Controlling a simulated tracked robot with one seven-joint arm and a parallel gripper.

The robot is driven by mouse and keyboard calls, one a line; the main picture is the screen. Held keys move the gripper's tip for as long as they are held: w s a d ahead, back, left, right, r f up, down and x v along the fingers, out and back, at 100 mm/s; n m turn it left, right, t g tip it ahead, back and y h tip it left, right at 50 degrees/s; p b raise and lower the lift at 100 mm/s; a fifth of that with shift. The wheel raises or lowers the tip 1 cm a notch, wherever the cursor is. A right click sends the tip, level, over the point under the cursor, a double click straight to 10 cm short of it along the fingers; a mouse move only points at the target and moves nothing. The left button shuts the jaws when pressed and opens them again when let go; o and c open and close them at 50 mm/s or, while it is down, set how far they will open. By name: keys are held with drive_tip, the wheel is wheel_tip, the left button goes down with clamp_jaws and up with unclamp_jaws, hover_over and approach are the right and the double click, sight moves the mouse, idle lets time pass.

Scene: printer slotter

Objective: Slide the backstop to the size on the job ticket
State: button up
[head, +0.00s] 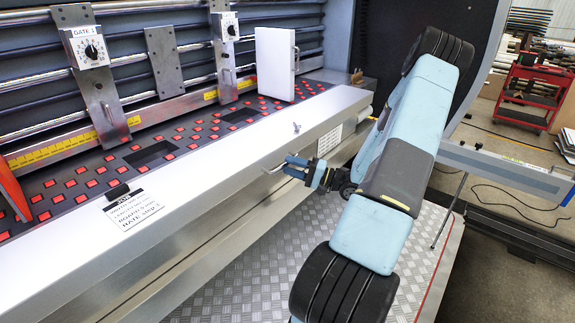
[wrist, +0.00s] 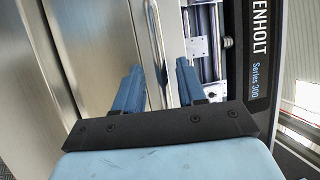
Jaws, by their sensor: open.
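The job ticket (head: 125,208) is a white card with a dark heading, under a black clip on the pale front ledge; most of its print is too small to read. A long grey beam (head: 510,171) with a scale strip and small knob extends at the right; I cannot tell for certain whether it carries the backstop. My gripper (head: 293,169) is open and empty, by the front face of the ledge, close to a thin metal handle (head: 279,166). In the wrist view, my two blue fingers (wrist: 158,82) stand apart, with a metal bar (wrist: 154,42) showing beyond the gap.
A yellow scale (head: 48,151) runs along the back rail. A red plate (head: 12,190) stands left. Chequered metal flooring (head: 260,270) is clear. A red cart (head: 535,90) is far right.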

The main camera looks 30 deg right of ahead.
drive_tip(key=shift+x, duration=1.2)
clamp_jaws()
